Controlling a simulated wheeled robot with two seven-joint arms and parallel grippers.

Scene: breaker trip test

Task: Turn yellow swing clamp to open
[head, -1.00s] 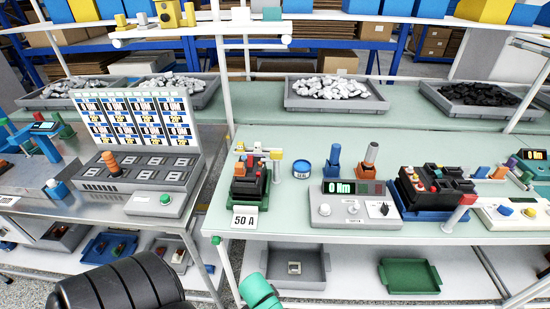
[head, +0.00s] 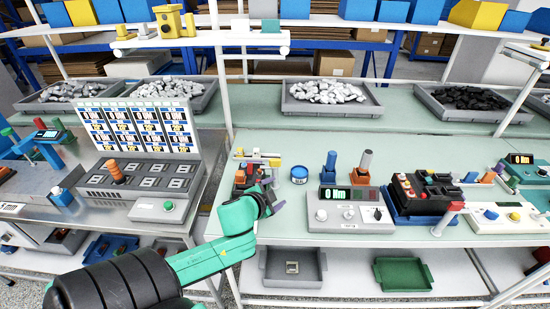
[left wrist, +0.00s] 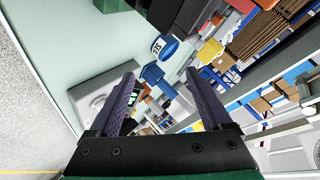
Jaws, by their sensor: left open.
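The breaker fixture (head: 241,176) stands at the left end of the green bench, with light bars across its top. A small yellow piece, probably the yellow swing clamp (head: 275,162), shows at the right of its top; its exact position is too small to tell. My left gripper (head: 274,198) is in front of the fixture and partly hides it. In the left wrist view my left gripper (left wrist: 160,78) is open, with nothing held between its fingers. Whether it touches the fixture cannot be seen. My right gripper is not in view.
A blue round can (head: 299,174) stands right of the fixture. A grey meter box (head: 349,214) with a green display is further right. A blue-based block fixture (head: 424,198) lies beyond it. Grey trays of lumps (head: 331,98) line the back.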

